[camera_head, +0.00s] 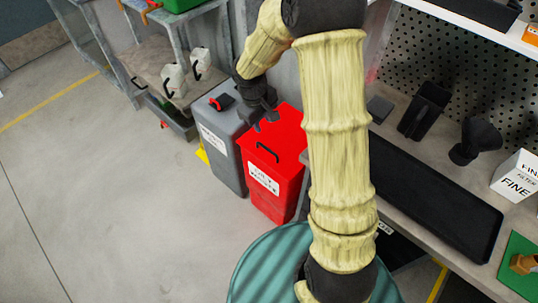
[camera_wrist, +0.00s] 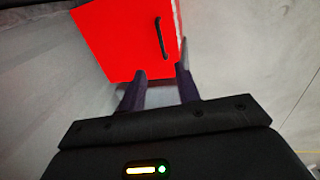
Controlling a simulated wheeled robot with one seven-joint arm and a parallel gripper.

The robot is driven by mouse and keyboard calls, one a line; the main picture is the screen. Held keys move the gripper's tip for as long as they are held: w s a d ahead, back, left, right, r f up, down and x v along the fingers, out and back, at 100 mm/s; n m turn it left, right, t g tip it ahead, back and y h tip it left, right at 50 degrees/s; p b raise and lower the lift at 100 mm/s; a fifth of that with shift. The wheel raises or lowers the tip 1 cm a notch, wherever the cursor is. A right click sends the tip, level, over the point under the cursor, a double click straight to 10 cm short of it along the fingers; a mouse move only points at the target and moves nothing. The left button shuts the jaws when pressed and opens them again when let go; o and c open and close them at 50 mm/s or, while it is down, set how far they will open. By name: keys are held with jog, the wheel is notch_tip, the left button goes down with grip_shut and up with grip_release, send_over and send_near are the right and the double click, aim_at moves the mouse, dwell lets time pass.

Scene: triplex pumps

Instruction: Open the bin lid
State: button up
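The red bin (camera_head: 272,165) stands on the floor with its red lid (camera_head: 278,132) lying shut on top. A black bar handle (camera_head: 268,152) is on the lid, and it also shows in the wrist view (camera_wrist: 161,38). My gripper (camera_head: 271,114) is above the back part of the lid, near the grey bin. In the wrist view its two dark fingers (camera_wrist: 162,73) are apart with nothing between them. The fingertips overlap the lid's lower edge there, away from the handle; I cannot tell whether they touch it.
A grey bin (camera_head: 222,140) with a label stands against the red bin's left side. A teal drum (camera_head: 265,265) is in front. A workbench with a black tray (camera_head: 430,195) lies to the right, and a shelf (camera_head: 150,60) at the upper left. The floor (camera_head: 110,200) at left is clear.

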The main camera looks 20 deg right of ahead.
aim_at(270, 150)
jog(key=shift+w+f, duration=0.15)
jog(key=shift+f, duration=0.05)
jog(key=shift+f, duration=0.1)
jog(key=d+f+b, duration=0.1)
jog(key=f, duration=0.4)
jog(key=w+f+b, duration=0.1)
jog(key=f, duration=0.5)
jog(key=w+d+f+b, duration=0.1)
jog(key=f, duration=0.5)
jog(key=shift+d, duration=0.35)
jog(key=shift+c, duration=0.2)
grip_shut()
